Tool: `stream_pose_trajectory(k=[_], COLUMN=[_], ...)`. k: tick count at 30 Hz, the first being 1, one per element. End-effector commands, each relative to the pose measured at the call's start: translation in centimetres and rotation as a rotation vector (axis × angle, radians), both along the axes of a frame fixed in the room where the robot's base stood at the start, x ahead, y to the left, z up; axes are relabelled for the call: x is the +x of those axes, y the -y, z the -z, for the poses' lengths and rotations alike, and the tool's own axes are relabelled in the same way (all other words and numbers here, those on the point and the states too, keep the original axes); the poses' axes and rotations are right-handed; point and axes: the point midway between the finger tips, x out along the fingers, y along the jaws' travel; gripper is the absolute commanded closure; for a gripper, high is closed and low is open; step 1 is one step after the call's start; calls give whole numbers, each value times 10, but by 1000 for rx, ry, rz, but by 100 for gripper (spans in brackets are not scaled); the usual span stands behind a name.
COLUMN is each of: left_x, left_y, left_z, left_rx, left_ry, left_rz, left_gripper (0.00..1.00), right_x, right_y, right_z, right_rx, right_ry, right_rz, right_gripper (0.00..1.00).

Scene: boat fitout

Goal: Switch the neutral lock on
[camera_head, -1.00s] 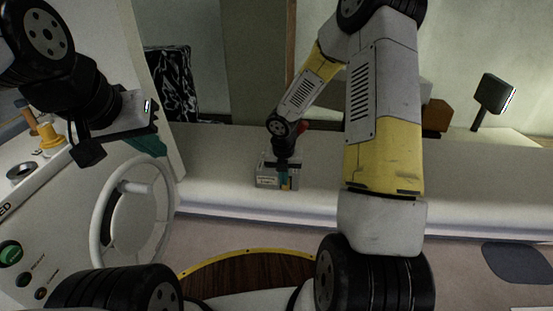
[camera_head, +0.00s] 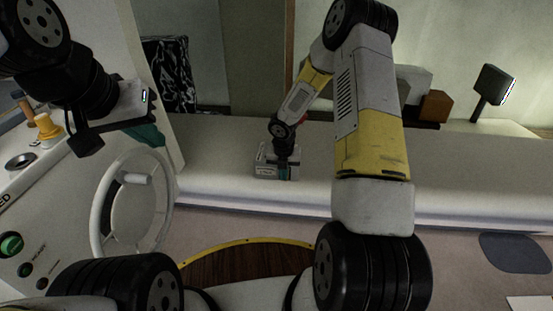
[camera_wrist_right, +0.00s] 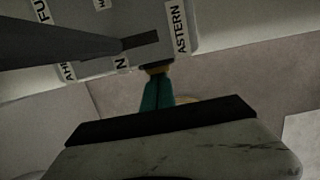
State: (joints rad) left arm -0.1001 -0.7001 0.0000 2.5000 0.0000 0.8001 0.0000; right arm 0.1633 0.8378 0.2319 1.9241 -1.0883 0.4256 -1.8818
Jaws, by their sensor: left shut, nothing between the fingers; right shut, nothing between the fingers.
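The grey throttle control box (camera_head: 266,167) sits on the pale ledge. In the right wrist view its face (camera_wrist_right: 185,12) carries labels reading ASTERN, N and partly cut-off words. A dark lever (camera_wrist_right: 60,45) reaches across the face from the left. A small yellowish part (camera_wrist_right: 153,69) is at the box's lower edge, right at the tips of my right gripper (camera_wrist_right: 155,82). I cannot tell whether they touch. The right gripper's teal fingers are shut, and it also shows beside the box (camera_head: 284,172). My left gripper (camera_head: 152,136) is shut above the steering wheel.
The white steering wheel (camera_head: 132,205) stands at the left, by a console with a green button (camera_head: 11,244). A brown box (camera_head: 434,106) and a dark screen on a stand (camera_head: 492,87) are at the back right.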

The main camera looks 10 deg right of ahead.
Motion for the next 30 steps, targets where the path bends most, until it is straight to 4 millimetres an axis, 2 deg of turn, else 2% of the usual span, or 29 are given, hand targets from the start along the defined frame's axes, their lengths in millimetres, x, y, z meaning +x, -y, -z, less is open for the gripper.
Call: stream_pose_trajectory(k=[2, 10, 21, 30], left_x=[0, 0, 0, 0], left_y=[0, 0, 0, 0], left_z=[0, 0, 0, 0], left_rx=[0, 0, 0, 0], left_ry=[0, 0, 0, 0], left_rz=[0, 0, 0, 0], left_gripper=[100, 100, 100, 100], right_x=[2, 3, 3, 2], right_y=[0, 1, 1, 1], right_z=[9, 9, -7, -8], right_rx=[0, 1, 1, 0], right_ry=[-3, 1, 3, 0], right_rz=[-1, 0, 1, 0], right_gripper=[100, 100, 100, 100])
